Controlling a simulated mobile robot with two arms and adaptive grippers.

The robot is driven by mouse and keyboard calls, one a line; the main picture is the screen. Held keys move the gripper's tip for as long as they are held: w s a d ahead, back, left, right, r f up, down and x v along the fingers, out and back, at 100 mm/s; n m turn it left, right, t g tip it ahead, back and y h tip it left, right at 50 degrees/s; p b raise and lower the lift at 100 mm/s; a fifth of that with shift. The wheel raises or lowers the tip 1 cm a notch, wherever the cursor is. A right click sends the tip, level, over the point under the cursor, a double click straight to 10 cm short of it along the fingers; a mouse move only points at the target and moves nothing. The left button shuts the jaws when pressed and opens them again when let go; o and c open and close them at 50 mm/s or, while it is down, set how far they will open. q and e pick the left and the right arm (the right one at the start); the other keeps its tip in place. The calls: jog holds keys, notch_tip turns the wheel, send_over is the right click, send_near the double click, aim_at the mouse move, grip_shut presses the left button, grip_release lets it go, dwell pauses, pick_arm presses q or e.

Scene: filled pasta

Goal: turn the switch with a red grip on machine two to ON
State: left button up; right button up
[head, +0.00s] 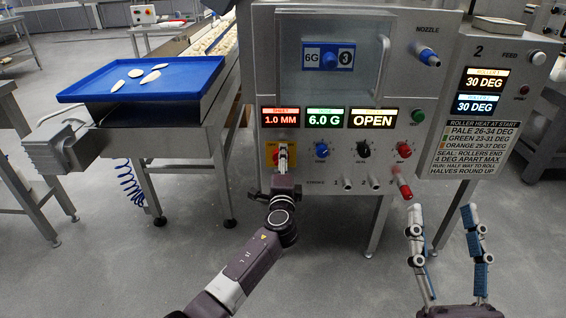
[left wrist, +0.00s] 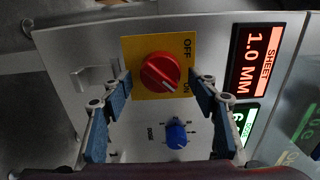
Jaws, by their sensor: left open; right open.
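The switch's red grip (left wrist: 160,71) sits on a yellow plate (left wrist: 141,48) marked OFF and ON in the left wrist view. Its white mark points to the lower right, toward the ON label. In the head view the yellow plate (head: 268,155) shows, with the grip mostly hidden behind my left gripper (head: 283,155). In the left wrist view my left gripper (left wrist: 162,84) is open, one finger on each side of the grip, seemingly apart from it. My right gripper (head: 440,208) is open and empty, low in front of the machine panel (head: 400,40).
A blue knob (left wrist: 177,134) is close beside the switch. More knobs, nozzles and a red-tipped lever (head: 403,188) line the panel. A side panel marked 2 (head: 477,52) is at right. A blue tray (head: 90,90) with pale pieces stands left. The floor in front is clear.

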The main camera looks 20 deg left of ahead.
pick_arm(q)
jog(key=v, duration=1.2)
